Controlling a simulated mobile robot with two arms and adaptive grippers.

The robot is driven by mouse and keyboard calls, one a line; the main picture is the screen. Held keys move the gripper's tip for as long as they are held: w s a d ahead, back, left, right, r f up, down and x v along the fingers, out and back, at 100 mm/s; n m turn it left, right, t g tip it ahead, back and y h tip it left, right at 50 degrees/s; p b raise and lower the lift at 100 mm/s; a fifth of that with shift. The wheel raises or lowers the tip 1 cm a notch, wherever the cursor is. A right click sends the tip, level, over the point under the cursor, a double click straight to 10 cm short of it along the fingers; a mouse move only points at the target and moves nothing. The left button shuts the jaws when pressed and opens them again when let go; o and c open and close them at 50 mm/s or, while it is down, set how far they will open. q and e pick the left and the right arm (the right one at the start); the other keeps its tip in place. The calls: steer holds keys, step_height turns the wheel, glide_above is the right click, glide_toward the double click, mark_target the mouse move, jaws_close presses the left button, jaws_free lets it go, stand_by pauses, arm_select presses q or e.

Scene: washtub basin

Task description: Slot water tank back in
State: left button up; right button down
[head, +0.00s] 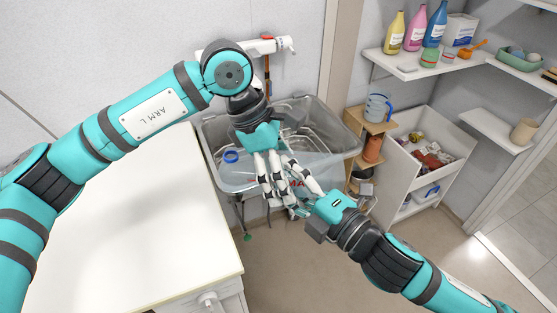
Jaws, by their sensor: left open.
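A clear grey washtub basin (340,143) stands against the wall, with clear shapes inside it that are hard to make out. A blue ring or cap (231,156) shows at its left, perhaps part of a clear water tank; I cannot tell for sure. My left gripper (271,192) points down over the front of the basin with its fingers open. My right gripper (292,184) reaches in from the lower right, and its fingers overlap the left ones in the picture. I cannot tell whether the two touch or whether the right one holds anything.
A white counter (130,230) fills the left. A clear jug with a blue handle (378,107) stands on a wooden stand right of the basin. An open white cabinet (405,165) holds assorted items. Shelves with bottles (415,30) hang above. The floor (290,280) in front is clear.

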arm_select(q)
steer(key=c, duration=1.3)
steer(key=shift+c, duration=0.2)
arm_select(e)
steer(key=shift+c, duration=1.8)
jaws_free()
